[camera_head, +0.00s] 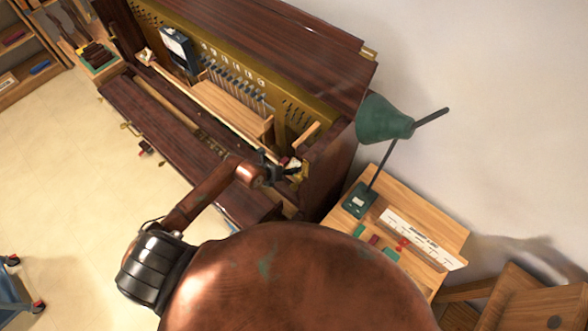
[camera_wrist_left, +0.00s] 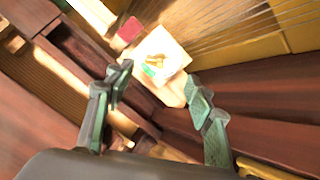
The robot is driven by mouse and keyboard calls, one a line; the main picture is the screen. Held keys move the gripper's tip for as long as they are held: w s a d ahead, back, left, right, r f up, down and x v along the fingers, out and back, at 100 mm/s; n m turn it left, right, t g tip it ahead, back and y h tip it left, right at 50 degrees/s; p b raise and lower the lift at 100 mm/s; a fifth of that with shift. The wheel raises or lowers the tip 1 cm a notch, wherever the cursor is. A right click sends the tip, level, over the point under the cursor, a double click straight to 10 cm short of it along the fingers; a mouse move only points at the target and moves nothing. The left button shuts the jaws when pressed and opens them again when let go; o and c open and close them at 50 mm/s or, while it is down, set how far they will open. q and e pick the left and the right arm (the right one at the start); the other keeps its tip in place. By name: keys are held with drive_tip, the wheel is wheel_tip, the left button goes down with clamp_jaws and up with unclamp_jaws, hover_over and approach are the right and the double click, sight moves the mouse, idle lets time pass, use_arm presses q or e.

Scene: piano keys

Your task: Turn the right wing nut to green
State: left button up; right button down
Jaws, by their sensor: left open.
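The right wing nut (camera_wrist_left: 157,60) is a small brass piece on a pale square plate (camera_wrist_left: 172,48) in the left wrist view. A green patch lies at its lower left on the plate, and a red patch (camera_wrist_left: 130,29) shows just off the plate's upper left. Where exactly the nut points is hard to tell. My left gripper (camera_wrist_left: 157,80) is open, its green-padded fingers on either side of the plate, with nothing between them. In the head view my left gripper (camera_head: 284,168) is at the right end of the opened piano, largely covering the nut. My right gripper is out of view.
The piano (camera_head: 310,45) has a dark wood case, with strings and a wooden block inside. A green lamp (camera_head: 385,120) stands on a small table (camera_head: 440,235) to the right, with a ruler-like strip. The floor (camera_head: 60,130) at left is mostly clear.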

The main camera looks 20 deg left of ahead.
use_arm(q)
drive_tip(key=shift+w+d+f, duration=0.1)
drive_tip(key=shift+w+f, duration=0.05)
drive_tip(key=shift+f, duration=0.1)
drive_tip(key=shift+w+d+f+b, duration=0.15)
drive_tip(key=shift+w+f+b, duration=0.25)
drive_tip(key=shift+f+b, duration=0.25)
drive_tip(key=shift+w+d+f+b, duration=0.15)
drive_tip(key=shift+w+f+b, duration=0.3)
drive_tip(key=shift+b, duration=0.2)
drive_tip(key=shift+w+f, duration=0.2)
drive_tip(key=shift+f, duration=0.1)
drive_tip(key=shift+w+d+f+b, duration=0.1)
drive_tip(key=shift+w+f+b, duration=0.05)
drive_tip(key=shift+b, duration=0.3)
drive_tip(key=shift+w+f, duration=0.1)
drive_tip(key=shift+w+d+f+b, duration=0.15)
drive_tip(key=shift+w+f+b, duration=0.15)
drive_tip(key=shift+f+b, duration=0.15)
drive_tip(key=shift+w+d+f+b, duration=0.15)
drive_tip(key=shift+w+f+b, duration=0.2)
drive_tip(key=shift+b, duration=0.1)
